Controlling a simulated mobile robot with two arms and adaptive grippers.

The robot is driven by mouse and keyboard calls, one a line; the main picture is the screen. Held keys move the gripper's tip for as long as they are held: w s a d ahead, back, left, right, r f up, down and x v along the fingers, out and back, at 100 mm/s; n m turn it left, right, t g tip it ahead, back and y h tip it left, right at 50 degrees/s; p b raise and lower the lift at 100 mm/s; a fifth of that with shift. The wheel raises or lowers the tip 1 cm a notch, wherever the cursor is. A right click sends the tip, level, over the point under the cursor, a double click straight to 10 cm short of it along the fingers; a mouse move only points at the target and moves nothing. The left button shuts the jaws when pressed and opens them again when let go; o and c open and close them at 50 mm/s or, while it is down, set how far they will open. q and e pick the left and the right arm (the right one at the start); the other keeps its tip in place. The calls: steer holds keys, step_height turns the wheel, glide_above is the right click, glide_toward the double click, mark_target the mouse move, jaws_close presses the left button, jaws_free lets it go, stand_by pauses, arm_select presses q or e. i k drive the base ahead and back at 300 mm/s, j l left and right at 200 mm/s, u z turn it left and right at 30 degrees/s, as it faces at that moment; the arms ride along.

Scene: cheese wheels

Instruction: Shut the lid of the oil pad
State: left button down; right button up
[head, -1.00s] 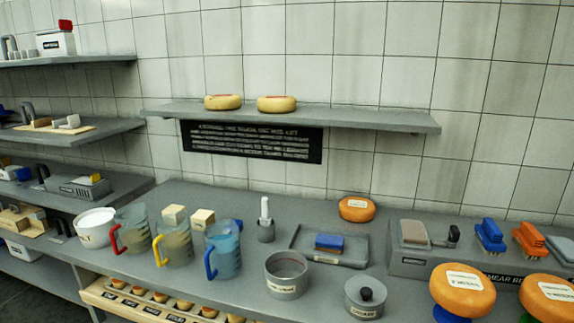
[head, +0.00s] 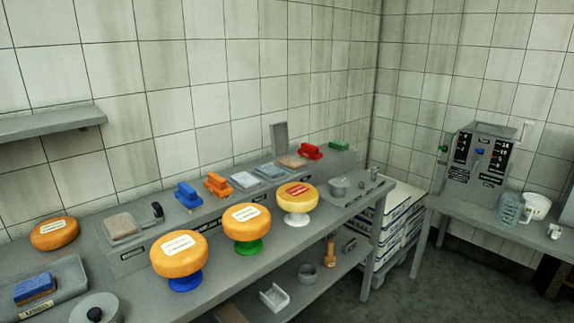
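A grey lid (head: 280,137) stands upright at the back of the long raised grey ledge on the bench. A tan pad (head: 291,161) lies open in front of this lid; it looks like the oil pad, but its label is too small to read. A second tan pad (head: 123,225) sits at the left end of the ledge, with a small black-topped item beside it. Neither of my grippers is in view.
Blue (head: 187,195), orange (head: 217,185) and red (head: 310,151) brushes and grey pads (head: 269,172) share the ledge. Cheese wheels on blue, green and white stands (head: 297,198) line the bench front. A side table (head: 459,206) holds a control box. The floor (head: 400,290) between looks clear.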

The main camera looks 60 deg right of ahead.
mark_target(280, 140)
steer(key=z, duration=1.9)
